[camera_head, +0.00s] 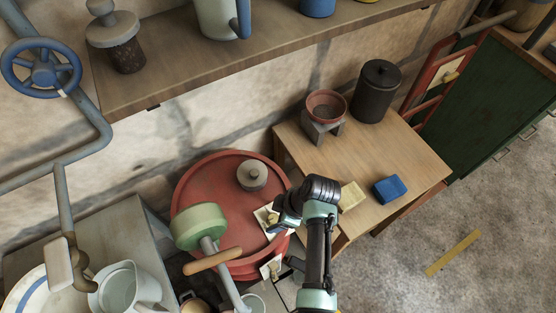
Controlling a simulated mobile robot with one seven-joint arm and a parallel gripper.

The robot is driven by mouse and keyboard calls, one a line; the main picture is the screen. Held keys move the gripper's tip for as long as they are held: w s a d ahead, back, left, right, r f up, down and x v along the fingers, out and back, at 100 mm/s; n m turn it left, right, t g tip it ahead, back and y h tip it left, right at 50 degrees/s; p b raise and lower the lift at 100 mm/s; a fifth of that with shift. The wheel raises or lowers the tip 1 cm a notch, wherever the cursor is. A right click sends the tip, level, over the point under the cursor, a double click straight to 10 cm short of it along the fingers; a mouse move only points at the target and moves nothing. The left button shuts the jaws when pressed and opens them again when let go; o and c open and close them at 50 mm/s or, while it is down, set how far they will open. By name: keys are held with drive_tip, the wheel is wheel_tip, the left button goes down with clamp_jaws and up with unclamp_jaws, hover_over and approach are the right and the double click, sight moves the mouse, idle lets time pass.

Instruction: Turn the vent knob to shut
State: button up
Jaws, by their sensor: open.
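A small yellowish knob (272,218) sits on a cream plate (261,214) on the right side of the red drum; it may be the vent knob, though no label is readable. My gripper (277,224) is right beside this knob, at the end of my arm, which bends left over the drum. The fingers are small and dark; they are open. I cannot tell whether they touch the knob or stand around it. My gripper and wrist hide part of the plate. A round grey knob (252,175) stands on top of the red drum (212,172).
A wooden table (416,168) at right holds a blue block (387,190), a yellow block (351,196), a dark canister (377,91) and a red bowl (326,106). A blue handwheel (41,66) is on the upper-left pipe.

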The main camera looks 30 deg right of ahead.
drive_tip(key=v, duration=1.3)
drive_tip(key=shift+d+f, duration=0.1)
drive_tip(key=shift+f, duration=0.05)
